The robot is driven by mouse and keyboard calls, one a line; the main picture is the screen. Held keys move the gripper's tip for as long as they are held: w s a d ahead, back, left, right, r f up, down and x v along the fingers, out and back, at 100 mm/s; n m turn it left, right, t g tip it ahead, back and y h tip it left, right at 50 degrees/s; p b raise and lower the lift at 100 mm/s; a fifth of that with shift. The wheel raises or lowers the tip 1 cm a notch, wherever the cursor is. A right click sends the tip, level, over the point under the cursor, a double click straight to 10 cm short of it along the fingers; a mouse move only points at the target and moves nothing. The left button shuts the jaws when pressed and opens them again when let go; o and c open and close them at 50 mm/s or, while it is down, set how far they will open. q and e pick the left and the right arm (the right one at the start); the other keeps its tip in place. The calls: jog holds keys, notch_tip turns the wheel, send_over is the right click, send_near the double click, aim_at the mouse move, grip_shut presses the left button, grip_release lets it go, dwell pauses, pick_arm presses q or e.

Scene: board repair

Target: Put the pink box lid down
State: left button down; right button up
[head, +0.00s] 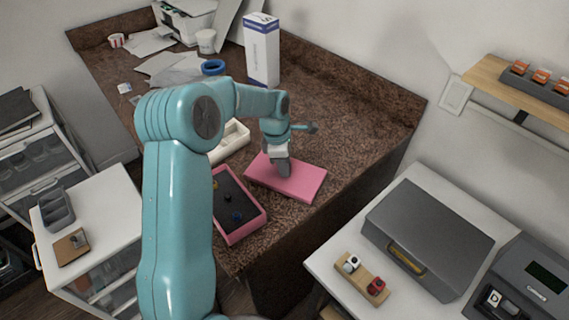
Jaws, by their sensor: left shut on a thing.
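The pink box lid (303,184) is a flat pink rectangle at the right edge of the brown speckled counter, right of the open pink box. My left gripper (283,171) is over the lid's left part, pointing down, and is shut on it. Whether the lid touches the counter or is held just above it, I cannot tell. The open pink box (262,219) has a dark inside with a few small dark parts and a yellowish one. My arm hides its left side. My right gripper does not show.
A cream tray (234,139) lies behind the pink box. A tall white and blue carton (262,50) stands at the back. A white table at the right holds a grey case (428,236) and a small wooden stand (361,279). The counter's right part behind the lid is clear.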

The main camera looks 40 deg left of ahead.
pick_arm(q)
jog(key=shift+f, duration=0.2)
jog(key=c, duration=1)
grip_release()
jog(key=shift+o, duration=0.2)
jog(key=shift+r, duration=0.1)
notch_tip(320, 180, up, 12)
jog(key=s+a, duration=0.1)
jog(key=shift+a, duration=0.2)
jog(key=shift+s, duration=0.15)
